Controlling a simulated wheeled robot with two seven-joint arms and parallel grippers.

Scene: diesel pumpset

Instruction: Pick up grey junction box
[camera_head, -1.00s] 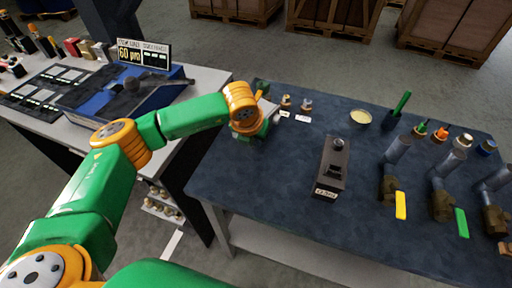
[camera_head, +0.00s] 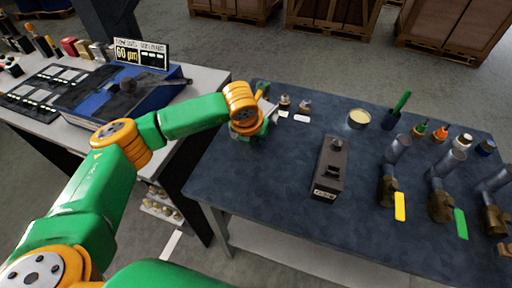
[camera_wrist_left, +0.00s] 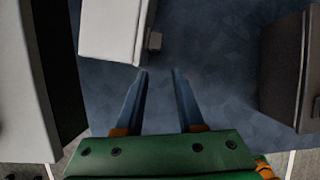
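A light grey box (camera_wrist_left: 112,28), which I take to be the grey junction box, lies on the dark blue table at the top of the left wrist view. It has a small dark tab on its right side. My left gripper (camera_wrist_left: 160,72) is open and empty. Its fingertips point toward the box, just below and right of its near corner, apart from it in the picture. In the head view my left wrist (camera_head: 245,110) is over the table's left end and hides most of the box and the fingers. My right gripper is not in view.
A dark grey-brown box (camera_head: 327,185) stands on the blue table (camera_head: 270,185), right of my left gripper. Small fittings (camera_head: 304,105), a round tin (camera_head: 358,119) and several pipe valves stand farther back and right. A white table (camera_head: 207,83) with a blue machine is at left.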

